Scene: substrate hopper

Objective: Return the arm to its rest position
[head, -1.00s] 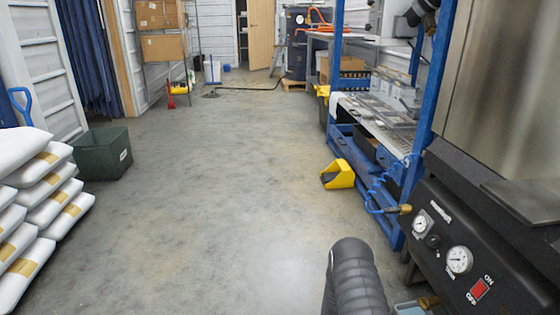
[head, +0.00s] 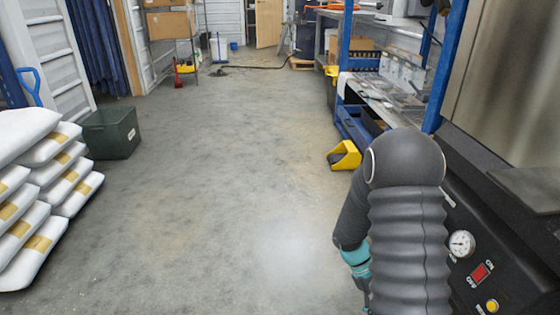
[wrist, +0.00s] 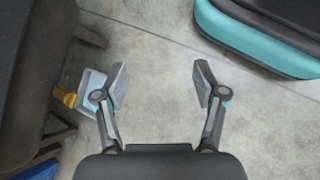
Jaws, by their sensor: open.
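My gripper (wrist: 162,88) shows in the wrist view with its two fingers spread wide and nothing between them. It points down over bare concrete floor. In the head view my dark ribbed arm stands at the lower right, bent at the elbow, in front of the black machine panel. The gripper itself is not visible in the head view.
The black panel with a gauge (head: 461,244) and red switch (head: 481,273) stands close right of my arm. White sacks (head: 30,250) and a green bin (head: 111,133) are at left. The middle floor is clear.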

